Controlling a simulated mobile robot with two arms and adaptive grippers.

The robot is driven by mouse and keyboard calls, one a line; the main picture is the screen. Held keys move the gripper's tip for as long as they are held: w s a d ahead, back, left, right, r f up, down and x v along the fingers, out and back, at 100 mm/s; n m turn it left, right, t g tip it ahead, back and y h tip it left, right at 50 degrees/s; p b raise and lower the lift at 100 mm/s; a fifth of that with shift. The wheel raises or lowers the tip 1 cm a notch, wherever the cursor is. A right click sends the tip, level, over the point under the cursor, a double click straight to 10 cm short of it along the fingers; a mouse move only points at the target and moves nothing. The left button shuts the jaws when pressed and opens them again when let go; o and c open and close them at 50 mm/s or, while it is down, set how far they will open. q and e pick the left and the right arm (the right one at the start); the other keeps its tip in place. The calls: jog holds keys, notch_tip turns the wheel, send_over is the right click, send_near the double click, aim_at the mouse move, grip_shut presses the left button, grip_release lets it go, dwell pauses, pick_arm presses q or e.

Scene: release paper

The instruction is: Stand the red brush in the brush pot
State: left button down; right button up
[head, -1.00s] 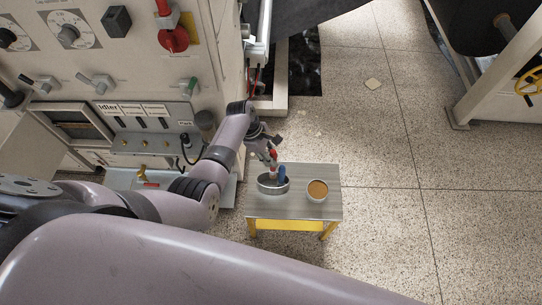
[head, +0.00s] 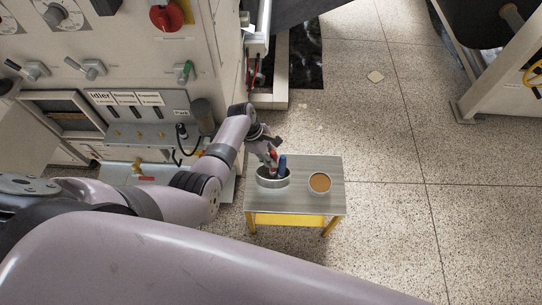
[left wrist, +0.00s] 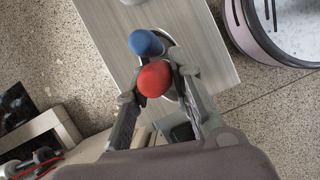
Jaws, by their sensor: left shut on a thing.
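The red brush (head: 272,155) is held in my left gripper (head: 270,156) over the oval grey metal brush pot (head: 259,181) on the small table. In the left wrist view its round red end (left wrist: 154,79) sits between the two fingers of my left gripper (left wrist: 158,84), which are shut on it. The brush's lower end is hidden by the pot's wall, so I cannot tell whether it touches the bottom. A blue brush (head: 282,165) stands in the pot beside it; its blue end (left wrist: 145,43) also shows in the left wrist view. My right gripper is not in view.
The small grey-topped table (head: 297,200) has yellow below its top. A round cup with a brown top (head: 320,183) stands right of the pot. A machine panel with knobs (head: 130,60) rises at the left.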

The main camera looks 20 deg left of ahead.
pick_arm(q)
jog(key=shift+f, duration=0.15)
jog(key=c, duration=1.3)
grip_release()
jog(key=shift+c, duration=0.2)
jog(key=v, duration=1.2)
